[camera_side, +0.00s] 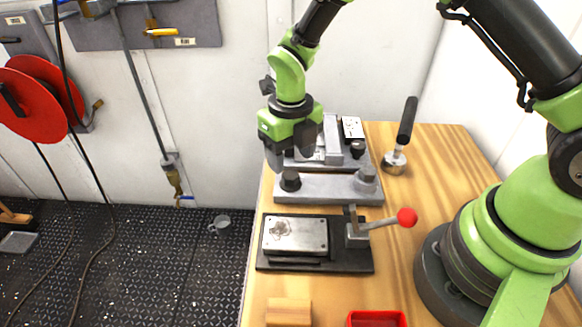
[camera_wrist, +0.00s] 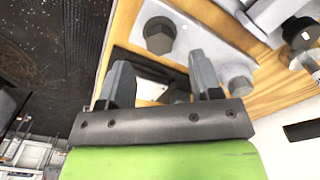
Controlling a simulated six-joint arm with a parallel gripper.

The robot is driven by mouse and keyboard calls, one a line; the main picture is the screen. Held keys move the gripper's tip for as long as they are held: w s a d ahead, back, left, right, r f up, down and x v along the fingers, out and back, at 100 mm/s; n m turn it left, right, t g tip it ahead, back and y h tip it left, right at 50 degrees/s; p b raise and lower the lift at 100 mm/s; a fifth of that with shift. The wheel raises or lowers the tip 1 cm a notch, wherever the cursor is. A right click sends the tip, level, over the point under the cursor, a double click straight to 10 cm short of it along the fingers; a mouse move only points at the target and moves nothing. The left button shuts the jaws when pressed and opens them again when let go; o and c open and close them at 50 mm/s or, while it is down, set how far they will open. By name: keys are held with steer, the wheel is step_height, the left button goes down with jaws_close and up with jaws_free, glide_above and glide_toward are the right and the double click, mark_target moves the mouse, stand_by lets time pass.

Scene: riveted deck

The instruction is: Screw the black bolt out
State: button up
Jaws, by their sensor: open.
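The black bolt (camera_side: 290,180) has a hex head and stands upright at the left end of a grey metal block (camera_side: 328,190). A grey bolt (camera_side: 366,174) stands at the block's right end. In the wrist view the black bolt (camera_wrist: 159,36) shows beyond the fingertips, with the grey bolt (camera_wrist: 240,84) to the lower right. My gripper (camera_side: 290,157) is open and empty, pointing down above and slightly behind the black bolt. Its two fingers (camera_wrist: 160,68) are spread apart and do not appear to touch the bolt.
Behind the block is a grey vise (camera_side: 333,140) with a black knob. A black-handled tool (camera_side: 404,135) stands to its right. In front is a clamp fixture (camera_side: 265,245) with a red-ball lever (camera_side: 406,217). A wooden block (camera_side: 289,312) and red tray (camera_side: 377,319) sit at the front.

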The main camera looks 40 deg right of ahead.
steer(key=shift+r, duration=1.3)
